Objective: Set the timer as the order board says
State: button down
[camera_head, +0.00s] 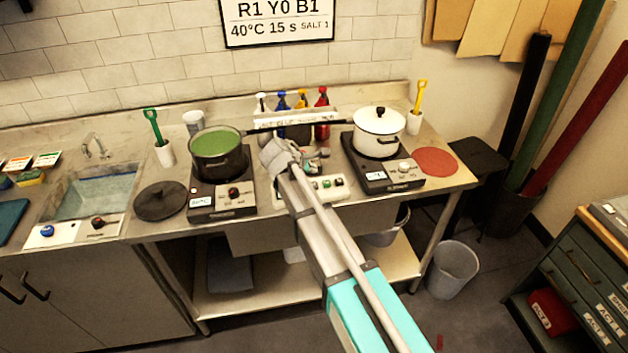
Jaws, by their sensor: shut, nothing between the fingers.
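The order board (278,20) hangs on the tiled wall and reads "R1 Y0 B1" and "40°C 15 s SALT 1". A pale control box with several buttons (328,187), which looks like the timer, sits on the counter between the two hot plates. My arm reaches across the counter and hides the box's left part. My gripper (318,154) looks shut and empty, above and behind the box's buttons. It appears apart from them, but the exact gap is hard to tell. Any timer reading is hidden or too small to read.
A dark pot of green liquid (217,151) stands on the left hot plate (222,207). A white lidded pot (380,123) stands on the right one (376,181). Bottles (322,115) stand behind. A dark round lid (160,201) and red disc (436,161) lie at the sides.

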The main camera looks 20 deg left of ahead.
jog(key=shift+r+p, duration=0.5)
jog(key=shift+r, duration=0.25)
dwell(1.7)
jog(key=m, duration=0.4)
jog(key=shift+r, duration=0.25)
jog(key=m+p, duration=0.1)
jog(key=m, duration=0.3)
jog(key=shift+r, duration=0.2)
jog(key=m, duration=0.4)
jog(key=shift+r, duration=0.2)
notch_tip(320, 180, up, 2)
jog(key=m+p, duration=0.2)
jog(key=m, duration=2.2)
jog(key=shift+r+p, duration=0.2)
jog(key=shift+p, duration=0.15)
